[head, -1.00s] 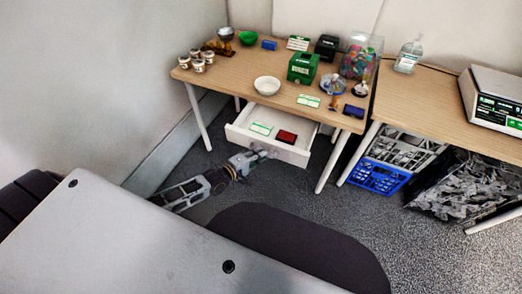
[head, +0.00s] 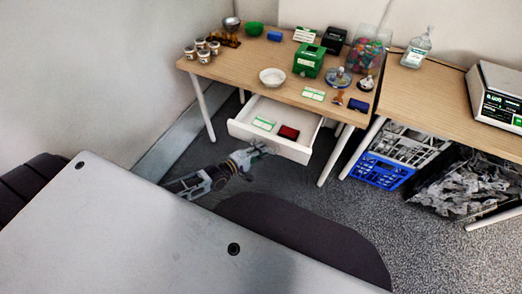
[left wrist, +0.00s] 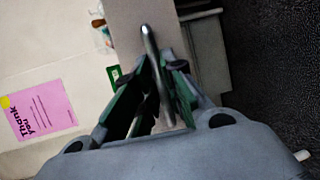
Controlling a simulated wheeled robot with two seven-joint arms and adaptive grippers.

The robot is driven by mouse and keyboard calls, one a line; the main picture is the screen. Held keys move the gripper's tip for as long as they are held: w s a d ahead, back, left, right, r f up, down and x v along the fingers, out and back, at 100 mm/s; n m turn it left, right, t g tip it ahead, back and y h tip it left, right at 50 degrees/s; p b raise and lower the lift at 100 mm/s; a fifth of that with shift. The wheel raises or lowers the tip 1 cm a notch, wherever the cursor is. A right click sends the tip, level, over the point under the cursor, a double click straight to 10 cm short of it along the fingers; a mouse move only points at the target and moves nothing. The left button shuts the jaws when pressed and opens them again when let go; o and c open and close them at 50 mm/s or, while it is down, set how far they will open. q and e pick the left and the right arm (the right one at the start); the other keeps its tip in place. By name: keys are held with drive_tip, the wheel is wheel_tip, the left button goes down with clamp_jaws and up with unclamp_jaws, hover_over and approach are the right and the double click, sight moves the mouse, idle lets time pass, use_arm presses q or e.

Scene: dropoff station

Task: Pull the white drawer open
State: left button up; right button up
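The white drawer (head: 292,151) is pulled out from under the wooden desk, and its inside shows from above. A green-and-white card (head: 263,124) and a dark red item (head: 288,132) lie in it. My left gripper (head: 262,150) is at the drawer's front. In the left wrist view, its two fingers (left wrist: 160,82) close in around a silver bar handle (left wrist: 149,45) that stands against the pale drawer front (left wrist: 122,20). The fingertips' contact is partly hidden. My right gripper is not in view.
The desk (head: 235,68) holds jars, a white bowl (head: 272,77), a green box (head: 309,61) and a clear bin. White desk legs (head: 336,157) stand on both sides. A blue crate (head: 377,172) is at right.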

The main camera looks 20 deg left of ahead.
use_arm(q)
drive_tip(key=o, duration=0.3)
drive_tip(key=shift+o, duration=0.2)
drive_tip(key=shift+s, duration=0.1)
drive_tip(key=v, duration=1.1)
drive_tip(key=shift+s+a, duration=0.25)
drive_tip(key=shift+s, duration=0.05)
idle(0.4)
drive_tip(key=shift+r, duration=0.1)
drive_tip(key=shift+d, duration=0.1)
idle(0.6)
